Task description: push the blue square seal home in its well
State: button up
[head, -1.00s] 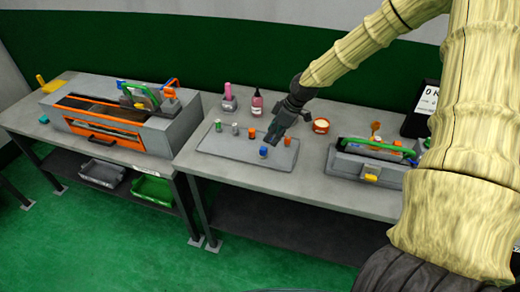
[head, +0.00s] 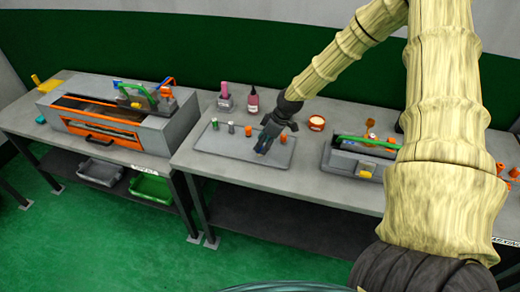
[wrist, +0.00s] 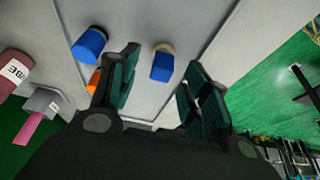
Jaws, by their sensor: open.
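A blue block-like piece with a tan end (wrist: 162,67) stands on the grey tray (head: 213,141) in the wrist view, in line with the gap between my fingers. A second blue piece, rounded (wrist: 90,43), stands left of it, outside my jaws. I cannot tell for certain which is the square seal. My gripper (head: 263,147) is open and points down over the tray, in the wrist view (wrist: 160,75) with a finger on each side of the gap. It hides most of the blue piece in the head view. I cannot make out the seal's well.
Green (head: 214,124), grey (head: 231,127) and orange (head: 283,139) pieces stand on the tray. A pink-topped holder (head: 225,103), a bottle (head: 253,102) and a round tub (head: 316,124) stand behind. An open-topped grey unit (head: 345,160) is at right, an orange-framed machine (head: 170,138) at left.

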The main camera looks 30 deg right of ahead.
jog(key=shift+p+x, duration=0.5)
jog(key=shift+x, duration=1.3)
grip_shut()
jog(key=shift+r, duration=0.1)
